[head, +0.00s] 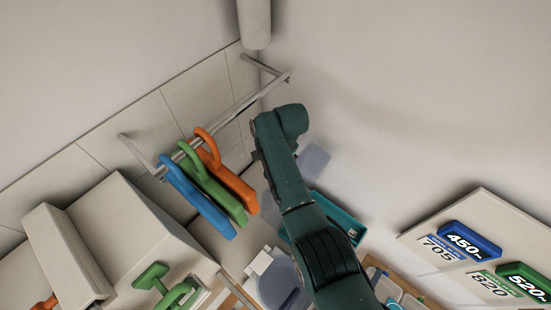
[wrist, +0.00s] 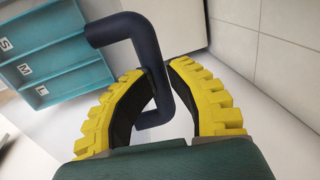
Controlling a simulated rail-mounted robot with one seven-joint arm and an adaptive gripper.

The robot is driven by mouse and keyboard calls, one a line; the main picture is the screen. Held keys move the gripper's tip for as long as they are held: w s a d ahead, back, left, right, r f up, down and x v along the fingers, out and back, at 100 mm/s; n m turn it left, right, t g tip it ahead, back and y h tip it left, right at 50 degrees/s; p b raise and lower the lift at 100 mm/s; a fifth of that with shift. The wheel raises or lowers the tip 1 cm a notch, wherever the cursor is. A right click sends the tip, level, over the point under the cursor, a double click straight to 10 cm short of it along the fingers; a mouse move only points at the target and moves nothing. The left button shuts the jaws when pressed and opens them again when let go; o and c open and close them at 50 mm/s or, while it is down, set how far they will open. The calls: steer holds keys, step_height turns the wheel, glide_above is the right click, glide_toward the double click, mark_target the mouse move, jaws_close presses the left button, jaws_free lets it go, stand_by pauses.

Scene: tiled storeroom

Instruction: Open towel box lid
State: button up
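A dark blue bent handle (wrist: 113,27) crosses the wrist view, and its lower part runs between the yellow fingers of my gripper (wrist: 160,70). The fingertips close in on the bar from both sides and appear to touch it. A teal box (wrist: 63,66) with compartments marked S, M and L stands behind, at upper left. In the head view part of the teal box (head: 341,217) shows beside my arm, with a pale see-through panel (head: 314,160) near it. I cannot tell if this panel is the lid. My gripper is hidden behind my arm there.
A wall rail (head: 232,108) carries a blue, a green and an orange hanger-like item (head: 226,178). A white cabinet (head: 120,240) stands at left. A board with blue and green number tags (head: 470,242) is at right. Small containers crowd the bottom middle.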

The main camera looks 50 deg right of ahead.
steer(key=o, duration=0.3)
steer(key=shift+s+a+f, duration=0.15)
steer(key=shift+s+f, duration=0.6)
steer(key=shift+f, duration=0.05)
steer(key=shift+w+r, duration=0.2)
steer(key=shift+r, duration=0.25)
steer(key=v, duration=1.2)
steer(key=shift+w+r, duration=0.25)
steer(key=shift+r, duration=0.2)
